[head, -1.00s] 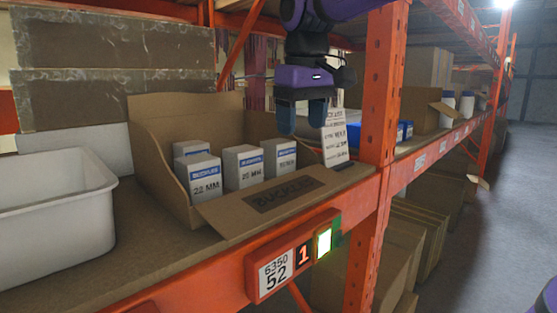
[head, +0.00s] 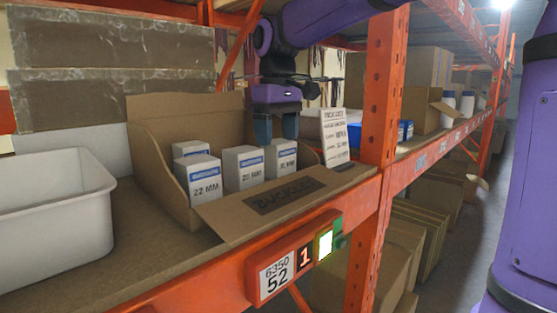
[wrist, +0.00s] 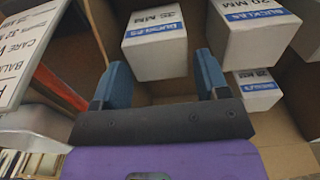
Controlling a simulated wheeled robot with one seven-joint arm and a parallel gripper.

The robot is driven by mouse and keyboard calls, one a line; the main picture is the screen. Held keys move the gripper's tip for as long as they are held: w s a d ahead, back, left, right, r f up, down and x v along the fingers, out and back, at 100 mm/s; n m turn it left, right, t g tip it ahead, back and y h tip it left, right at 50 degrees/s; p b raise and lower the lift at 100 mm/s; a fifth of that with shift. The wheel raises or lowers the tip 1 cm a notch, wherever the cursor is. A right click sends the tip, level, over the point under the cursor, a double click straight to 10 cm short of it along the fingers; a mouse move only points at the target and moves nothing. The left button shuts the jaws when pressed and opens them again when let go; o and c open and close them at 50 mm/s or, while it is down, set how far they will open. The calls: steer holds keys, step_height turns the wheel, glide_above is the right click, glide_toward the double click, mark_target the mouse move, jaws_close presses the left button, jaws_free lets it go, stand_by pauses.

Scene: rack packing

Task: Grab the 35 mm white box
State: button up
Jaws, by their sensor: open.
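The white 35 mm box (wrist: 154,45) has a blue label band and lies ahead of my gripper (wrist: 160,62) in the wrist view. In the head view it appears to be the rightmost white box (head: 281,160) in the open cardboard carton (head: 160,130). My gripper (head: 276,137) is open and empty, just above that box. Its two blue fingers are spread, with the box's near edge roughly between their tips in the wrist view. I cannot tell whether they touch it. A 20 mm box (wrist: 250,35) stands close beside it.
A 22 mm box (head: 198,180) and several similar boxes share the carton. A printed white card (head: 335,137) stands at the carton's right. An orange rack post (head: 381,85) rises further right. A white tub (head: 55,205) sits at left.

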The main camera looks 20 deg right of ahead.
mark_target(279, 142)
step_height(279, 142, down, 5)
steer(key=shift+d+r, duration=0.1)
steer(key=shift+c, duration=0.2)
steer(key=c, duration=0.6)
steer(key=shift+r, duration=0.15)
